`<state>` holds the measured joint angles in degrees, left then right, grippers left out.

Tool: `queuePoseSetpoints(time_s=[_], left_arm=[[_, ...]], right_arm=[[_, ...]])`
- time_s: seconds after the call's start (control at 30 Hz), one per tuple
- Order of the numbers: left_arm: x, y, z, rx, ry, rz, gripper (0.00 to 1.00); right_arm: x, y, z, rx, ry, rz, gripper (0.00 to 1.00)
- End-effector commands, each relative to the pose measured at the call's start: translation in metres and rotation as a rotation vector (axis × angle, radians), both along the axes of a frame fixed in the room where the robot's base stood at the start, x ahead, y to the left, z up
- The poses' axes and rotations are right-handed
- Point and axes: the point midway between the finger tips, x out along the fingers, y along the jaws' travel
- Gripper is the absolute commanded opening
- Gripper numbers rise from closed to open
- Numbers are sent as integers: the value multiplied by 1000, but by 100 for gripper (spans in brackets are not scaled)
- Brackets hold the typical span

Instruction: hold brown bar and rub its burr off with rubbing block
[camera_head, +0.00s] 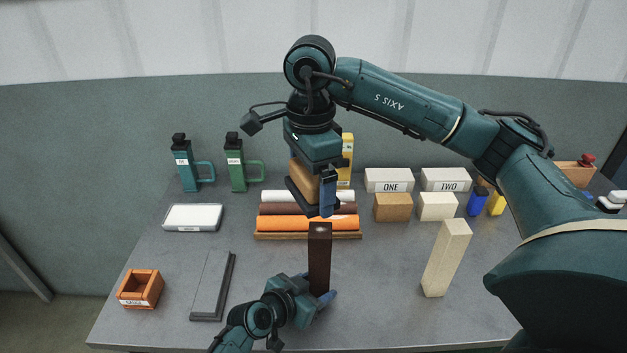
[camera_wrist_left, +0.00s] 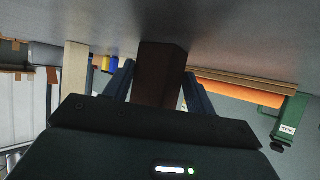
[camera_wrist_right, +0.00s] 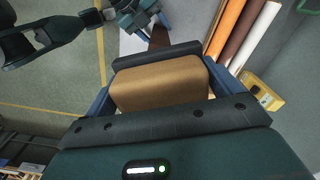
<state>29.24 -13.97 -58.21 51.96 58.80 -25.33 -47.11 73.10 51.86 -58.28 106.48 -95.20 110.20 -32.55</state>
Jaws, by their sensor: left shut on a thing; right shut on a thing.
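The brown bar (camera_head: 319,262) stands upright, its top end free. My left gripper (camera_head: 318,296) is shut on its lower part; the bar also shows between the fingers in the left wrist view (camera_wrist_left: 160,75). A small pale spot shows at its top; I cannot tell if this is the burr. My right gripper (camera_head: 327,190) is shut on the rubbing block (camera_head: 303,178), a tan block with a dark plate, which fills the jaws in the right wrist view (camera_wrist_right: 160,85). The block is just above the bar's top in the head view; contact cannot be told.
White, brown and orange rolls (camera_head: 306,223) lie on a wooden rack behind the bar. A pale upright block (camera_head: 446,258) stands to the right. A dark grey slab (camera_head: 212,287) and an orange box (camera_head: 140,289) are to the left. Bottles and labelled blocks line the back.

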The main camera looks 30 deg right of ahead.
Motion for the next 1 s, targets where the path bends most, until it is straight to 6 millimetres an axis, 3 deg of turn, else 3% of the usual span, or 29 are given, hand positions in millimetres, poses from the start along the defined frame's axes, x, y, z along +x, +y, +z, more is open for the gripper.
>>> queuePoseSetpoints(time_s=[0.1,0.3,0.57,1.0], left_arm=[[0,0,1,-1,-1,1,43],[0,0,1,-1,-1,1,43],[0,0,1,-1,-1,1,43],[0,0,1,-2,-1,0,43]], right_arm=[[1,1,1,2,-1,-195,62],[2,2,1,2,-1,-394,62],[2,2,-7,2,0,-437,62],[2,2,-46,2,1,-436,62]])
